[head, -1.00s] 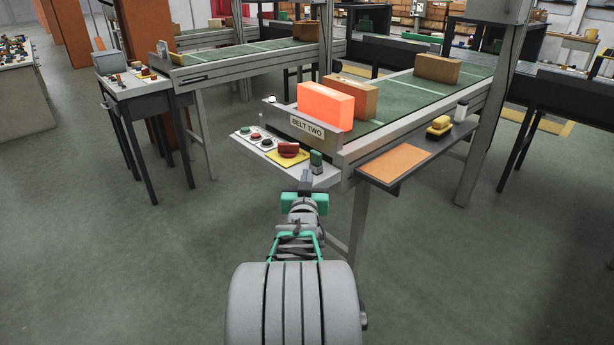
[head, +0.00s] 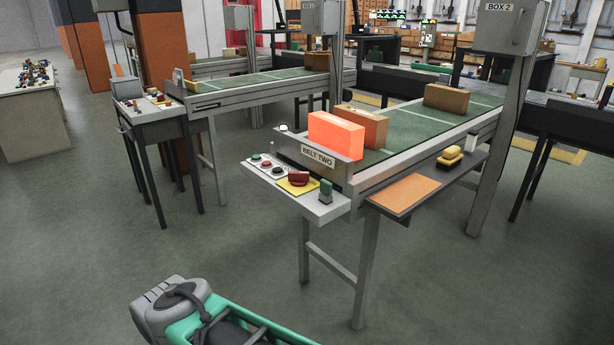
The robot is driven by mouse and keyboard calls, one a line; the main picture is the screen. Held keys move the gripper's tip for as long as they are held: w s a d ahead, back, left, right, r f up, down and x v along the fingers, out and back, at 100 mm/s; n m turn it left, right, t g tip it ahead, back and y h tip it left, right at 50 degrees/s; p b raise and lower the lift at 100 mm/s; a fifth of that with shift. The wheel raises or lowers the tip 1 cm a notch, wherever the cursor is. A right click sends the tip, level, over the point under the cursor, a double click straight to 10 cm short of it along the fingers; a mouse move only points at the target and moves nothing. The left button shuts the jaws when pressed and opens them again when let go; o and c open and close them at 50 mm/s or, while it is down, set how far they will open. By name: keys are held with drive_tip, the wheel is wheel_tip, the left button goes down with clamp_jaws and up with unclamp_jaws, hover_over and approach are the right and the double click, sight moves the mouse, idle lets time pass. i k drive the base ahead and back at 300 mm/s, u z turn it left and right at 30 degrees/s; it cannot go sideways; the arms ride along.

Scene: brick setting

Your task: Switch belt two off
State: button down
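Belt two (head: 425,127) is a green conveyor with a grey frame and a "BELT TWO" label (head: 318,156) at its near end. A white control panel (head: 310,203) juts out below the label. It carries a green button (head: 255,157), a red button (head: 266,163), a dark button (head: 279,170), a red knob (head: 298,178) on a yellow plate, and a green upright piece (head: 326,191). Part of my arm shows at the bottom left, apart from the panel. My gripper's fingers are not in view. I cannot tell whether the belt is running.
A bright orange block (head: 335,136) and brown boxes (head: 445,98) sit on the belt. A side shelf (head: 402,195) holds yellow pieces (head: 449,158). Another conveyor (head: 262,82) with a dark side table (head: 152,118) stands to the left. Floor in front is clear.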

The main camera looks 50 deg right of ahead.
sight(297, 179)
drive_tip(key=k, duration=0.55)
drive_tip(key=z, duration=0.85)
drive_tip(key=i, duration=1.15)
drive_tip(key=u, duration=0.4)
